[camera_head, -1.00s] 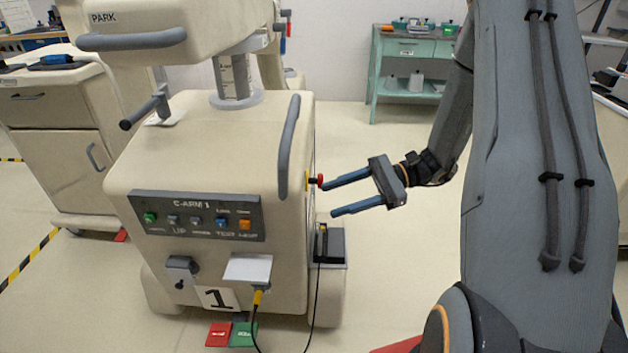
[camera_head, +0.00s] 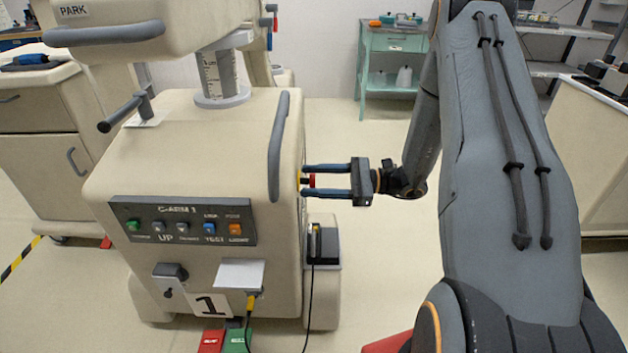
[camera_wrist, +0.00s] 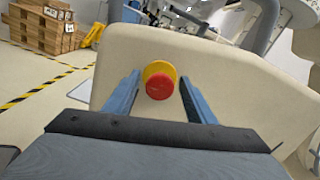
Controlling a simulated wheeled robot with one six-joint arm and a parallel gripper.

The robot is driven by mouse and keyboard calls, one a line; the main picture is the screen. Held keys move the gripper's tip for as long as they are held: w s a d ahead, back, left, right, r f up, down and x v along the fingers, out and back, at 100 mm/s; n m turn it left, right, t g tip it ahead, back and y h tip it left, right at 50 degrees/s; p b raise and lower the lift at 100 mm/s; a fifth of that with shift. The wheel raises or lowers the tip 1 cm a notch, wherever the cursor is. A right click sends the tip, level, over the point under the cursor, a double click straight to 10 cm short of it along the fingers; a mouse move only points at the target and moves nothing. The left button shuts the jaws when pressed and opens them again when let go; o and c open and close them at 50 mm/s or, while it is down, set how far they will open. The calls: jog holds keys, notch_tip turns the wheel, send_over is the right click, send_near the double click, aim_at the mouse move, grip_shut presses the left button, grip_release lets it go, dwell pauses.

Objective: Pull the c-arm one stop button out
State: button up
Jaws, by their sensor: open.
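The C-arm 1 cart (camera_head: 195,150) is a cream box labelled "C-ARM 1" with a number 1 plate on its front. Its stop button (camera_head: 311,181) is red with a yellow base on the cart's right side. In the wrist view the red button (camera_wrist: 159,86) sits between the blue fingers, with a gap on each side. My gripper (camera_head: 306,182) is open, its two fingers reaching above and below the button in the head view, tips close to the cart's side. The wrist view also shows my gripper (camera_wrist: 160,90) around the button. I cannot tell whether the tips touch the cart.
A grey handle (camera_head: 278,145) runs up the cart's right edge just left of my fingers. A black box (camera_head: 323,250) with a cable sits below. A green shelf table (camera_head: 393,62) stands at the back. The floor right of the cart is fairly open.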

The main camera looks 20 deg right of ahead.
grip_shut()
jog(key=shift+v, duration=0.8)
grip_release()
jog(key=shift+d, duration=0.2)
jog(key=shift+a, duration=0.1)
jog(key=v, duration=0.7)
jog(key=shift+d, duration=0.35)
